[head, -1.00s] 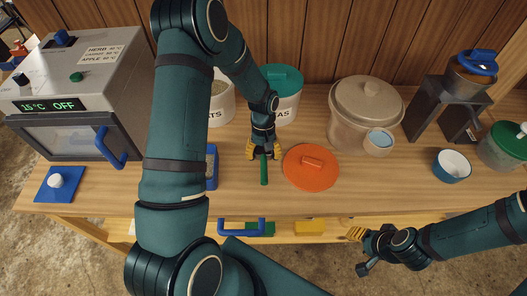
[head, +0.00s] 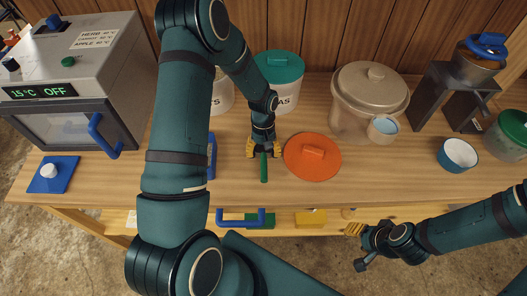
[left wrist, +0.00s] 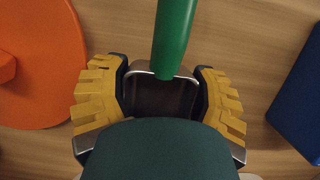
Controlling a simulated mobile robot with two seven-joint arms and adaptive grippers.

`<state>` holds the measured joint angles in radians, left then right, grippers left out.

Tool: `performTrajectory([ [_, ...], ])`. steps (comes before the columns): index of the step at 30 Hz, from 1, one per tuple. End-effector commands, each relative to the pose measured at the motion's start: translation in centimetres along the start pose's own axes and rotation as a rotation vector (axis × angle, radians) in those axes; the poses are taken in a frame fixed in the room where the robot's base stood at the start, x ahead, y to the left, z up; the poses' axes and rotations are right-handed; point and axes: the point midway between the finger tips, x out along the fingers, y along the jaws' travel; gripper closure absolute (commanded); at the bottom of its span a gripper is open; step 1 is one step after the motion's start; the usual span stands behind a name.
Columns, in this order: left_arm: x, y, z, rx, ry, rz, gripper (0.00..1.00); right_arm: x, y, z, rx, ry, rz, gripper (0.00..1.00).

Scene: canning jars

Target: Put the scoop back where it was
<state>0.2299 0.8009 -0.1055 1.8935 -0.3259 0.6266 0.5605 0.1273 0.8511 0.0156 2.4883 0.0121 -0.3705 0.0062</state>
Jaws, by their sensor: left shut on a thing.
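The scoop's green handle (head: 264,168) points toward the front edge of the table. My left gripper (head: 264,150) is shut on the scoop, low over the wooden tabletop between the orange lid and a blue object. In the left wrist view, the green handle (left wrist: 175,35) extends upward from between the yellow fingers of my left gripper (left wrist: 160,95). A dark, silver-rimmed part sits between those fingers. Whether the scoop touches the table cannot be told. My right gripper (head: 354,229) is at the front of the table, its finger gap unclear.
The orange lid (head: 312,157) lies right of the scoop. The blue object (head: 211,158) is left, partly behind my arm. A large beige canister (head: 368,105) with a small cup (head: 383,128) and a green-lidded canister (head: 279,80) stand behind. A blue-white bowl (head: 458,154) is at right.

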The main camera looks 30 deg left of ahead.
Motion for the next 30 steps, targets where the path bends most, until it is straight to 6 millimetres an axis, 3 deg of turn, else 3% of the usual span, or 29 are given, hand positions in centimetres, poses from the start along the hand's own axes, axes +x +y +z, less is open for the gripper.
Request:
performTrajectory([
  [23, 1.3, 0.0, -0.3, 0.000, 0.000, -0.001, 0.75, 1.0, 0.4, 0.1, 0.000, 0.000, 0.000, 0.54],
  [24, 1.3, 0.0, -0.3, 0.000, 0.000, 0.000, 0.26, 0.9, 0.4, 0.1, 0.000, 0.000, 0.000, 0.54],
  [26, 1.2, 0.0, -0.3, 0.000, 0.000, 0.000, 0.05, 0.9, 0.3, 0.1, 0.000, 0.000, 0.000, 0.54],
  [27, 1.2, 0.0, -0.3, 0.000, 0.000, 0.000, 0.00, 0.9, 0.3, 0.1, 0.000, 0.000, 0.000, 0.54],
  [30, 1.2, 0.0, -0.3, 0.000, 0.000, 0.000, 0.00, 0.9, 0.3, 0.1, 0.000, 0.000, 0.000, 0.54],
])
